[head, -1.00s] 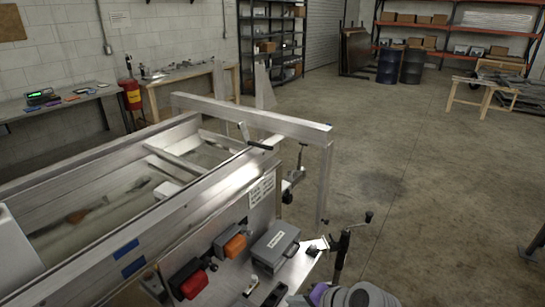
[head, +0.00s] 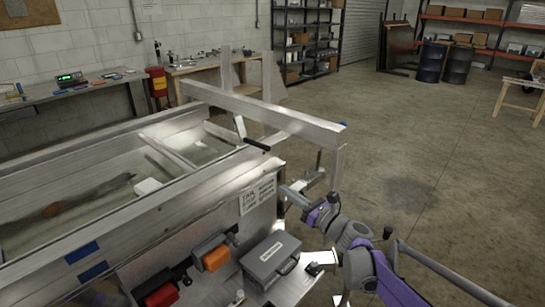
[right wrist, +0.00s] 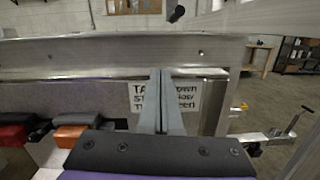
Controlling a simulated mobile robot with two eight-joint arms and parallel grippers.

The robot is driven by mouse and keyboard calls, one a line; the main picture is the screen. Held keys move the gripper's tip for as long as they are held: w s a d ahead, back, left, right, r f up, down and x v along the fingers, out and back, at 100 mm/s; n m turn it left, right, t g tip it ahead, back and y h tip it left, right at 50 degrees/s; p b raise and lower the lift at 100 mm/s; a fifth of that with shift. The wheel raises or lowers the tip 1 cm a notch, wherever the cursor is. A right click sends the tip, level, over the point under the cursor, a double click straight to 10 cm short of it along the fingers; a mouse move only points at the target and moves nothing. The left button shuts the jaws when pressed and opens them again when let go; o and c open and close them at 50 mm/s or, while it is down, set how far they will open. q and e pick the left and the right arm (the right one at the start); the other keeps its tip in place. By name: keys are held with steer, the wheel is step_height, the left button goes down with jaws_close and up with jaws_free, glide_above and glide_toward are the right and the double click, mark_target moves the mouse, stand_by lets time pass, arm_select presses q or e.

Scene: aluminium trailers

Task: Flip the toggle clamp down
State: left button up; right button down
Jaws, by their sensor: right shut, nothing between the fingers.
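The toggle clamp sits on the top rail of the aluminium trailer (head: 190,192), near its right corner. Its metal arm (head: 240,127) stands upright and its black handle (head: 257,145) sticks out to the right. In the right wrist view a dark handle end (right wrist: 176,14) shows at the top edge, above the rail. My right gripper (head: 284,190) is shut and empty, in front of the trailer's side, below and right of the clamp, apart from it. Its closed fingers (right wrist: 163,75) point at the rail in the wrist view. My left gripper is out of view.
A white sign (head: 257,192) is on the trailer's side panel. A grey case (head: 270,258), an orange box (head: 215,257) and a red box (head: 160,292) sit below it. A raised aluminium beam (head: 265,112) lies behind the clamp. Open floor is at right.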

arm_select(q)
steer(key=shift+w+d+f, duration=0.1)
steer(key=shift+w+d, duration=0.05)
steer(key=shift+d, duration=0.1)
arm_select(e)
steer(key=shift+w+d+m+t, duration=0.3)
steer(key=shift+w+d+m, duration=0.2)
steer(key=shift+w+m, duration=0.3)
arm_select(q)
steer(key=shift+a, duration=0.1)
arm_select(e)
steer(key=shift+a, duration=0.1)
steer(key=shift+w, duration=0.1)
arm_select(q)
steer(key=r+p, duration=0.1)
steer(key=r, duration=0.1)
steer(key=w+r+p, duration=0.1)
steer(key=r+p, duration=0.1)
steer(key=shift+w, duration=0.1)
arm_select(e)
steer(key=w+a+r, duration=0.5)
steer(key=w+a, duration=0.1)
steer(key=w, duration=0.2)
steer(key=shift+r, duration=0.35)
steer(key=shift+s+a+r, duration=0.1)
